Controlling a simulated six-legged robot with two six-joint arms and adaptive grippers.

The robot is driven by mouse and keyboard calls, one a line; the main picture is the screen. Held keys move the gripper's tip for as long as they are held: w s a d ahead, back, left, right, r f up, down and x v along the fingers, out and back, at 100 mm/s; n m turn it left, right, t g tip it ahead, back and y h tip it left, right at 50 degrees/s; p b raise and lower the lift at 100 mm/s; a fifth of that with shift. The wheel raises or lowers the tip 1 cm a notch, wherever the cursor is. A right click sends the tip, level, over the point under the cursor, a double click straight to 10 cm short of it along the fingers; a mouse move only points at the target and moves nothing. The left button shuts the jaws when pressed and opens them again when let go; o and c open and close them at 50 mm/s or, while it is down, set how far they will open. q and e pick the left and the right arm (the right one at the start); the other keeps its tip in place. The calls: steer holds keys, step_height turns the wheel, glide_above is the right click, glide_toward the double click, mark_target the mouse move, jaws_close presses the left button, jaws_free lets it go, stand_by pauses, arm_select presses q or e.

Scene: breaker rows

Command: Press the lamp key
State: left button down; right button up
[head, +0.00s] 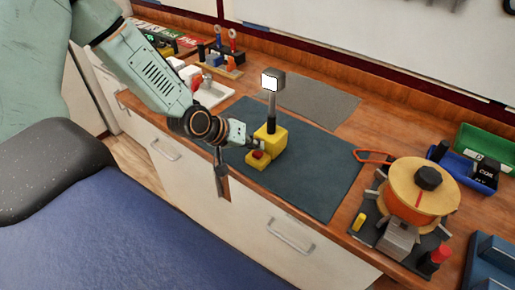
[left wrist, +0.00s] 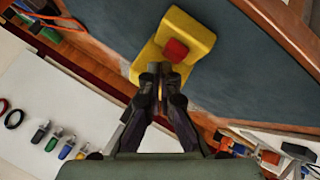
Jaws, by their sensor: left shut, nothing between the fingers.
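The lamp is a yellow stepped block with a dark post (head: 271,112) and a grey head with a bright white face (head: 269,82). Its red key (head: 258,155) sits on the low front step (head: 265,161) of the block. In the left wrist view the red key (left wrist: 176,51) shows on the yellow block (left wrist: 202,36), just beyond my fingertips. My left gripper (head: 248,142) is shut and empty, close beside the block on its left. It shows in the left wrist view (left wrist: 161,70) with the fingers together; contact cannot be told. My right gripper is not in view.
A dark mat (head: 315,180) lies under the lamp on the wooden bench. A tool rack (head: 222,60) stands back left. The mat right of the lamp is clear.

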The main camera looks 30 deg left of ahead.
mark_target(255, 154)
arm_select(q)
steer(key=shift+r, duration=0.1)
step_height(255, 154, up, 6)
steer(key=p, duration=0.5)
steer(key=shift+p, duration=0.35)
